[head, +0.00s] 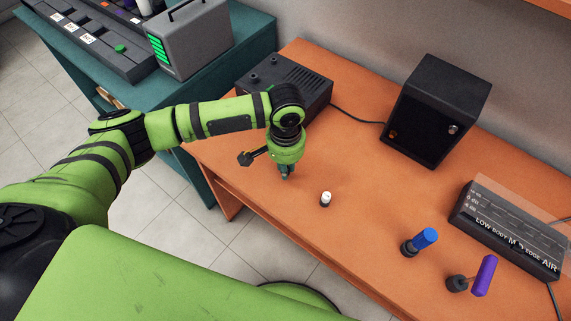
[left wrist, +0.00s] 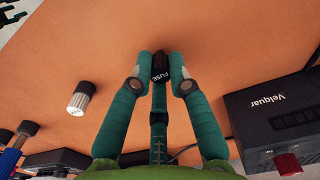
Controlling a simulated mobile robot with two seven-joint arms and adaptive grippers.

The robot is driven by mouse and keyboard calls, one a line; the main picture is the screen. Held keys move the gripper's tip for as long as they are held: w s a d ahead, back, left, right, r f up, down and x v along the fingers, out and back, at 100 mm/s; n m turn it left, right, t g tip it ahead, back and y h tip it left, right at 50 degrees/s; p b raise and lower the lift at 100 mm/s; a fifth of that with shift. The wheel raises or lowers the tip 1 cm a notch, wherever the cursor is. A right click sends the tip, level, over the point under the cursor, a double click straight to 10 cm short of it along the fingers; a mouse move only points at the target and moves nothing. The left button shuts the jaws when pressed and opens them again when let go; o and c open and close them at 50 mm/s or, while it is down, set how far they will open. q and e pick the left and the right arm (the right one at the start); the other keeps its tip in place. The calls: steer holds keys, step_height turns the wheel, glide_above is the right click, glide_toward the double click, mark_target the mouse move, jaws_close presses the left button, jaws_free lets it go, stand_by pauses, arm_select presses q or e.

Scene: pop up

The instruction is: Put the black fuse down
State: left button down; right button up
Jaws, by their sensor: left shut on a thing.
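My left gripper (head: 286,172) points down over the orange table (head: 376,225), to the left of a small white-topped cylinder. In the left wrist view my left gripper (left wrist: 160,72) is shut on the black fuse (left wrist: 160,75), which has "FUSE" lettering across it. The fuse is between the fingertips, close over the table top; I cannot tell whether it touches the wood. In the head view the fingers mostly hide it. My right gripper is not in view.
The white-topped cylinder (head: 326,198) stands nearby, also in the left wrist view (left wrist: 80,98). A dark box (head: 285,80) sits behind my gripper. A black speaker-like box (head: 435,110), blue (head: 424,238) and purple (head: 484,275) handled pieces and a labelled panel (head: 510,230) lie right.

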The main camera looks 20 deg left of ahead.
arm_select(q)
steer(key=c, duration=1.2)
jaws_free()
steer(key=shift+f, duration=0.15)
steer(key=shift+o, duration=0.2)
step_height(320, 180, up, 12)
steer(key=shift+r, duration=0.2)
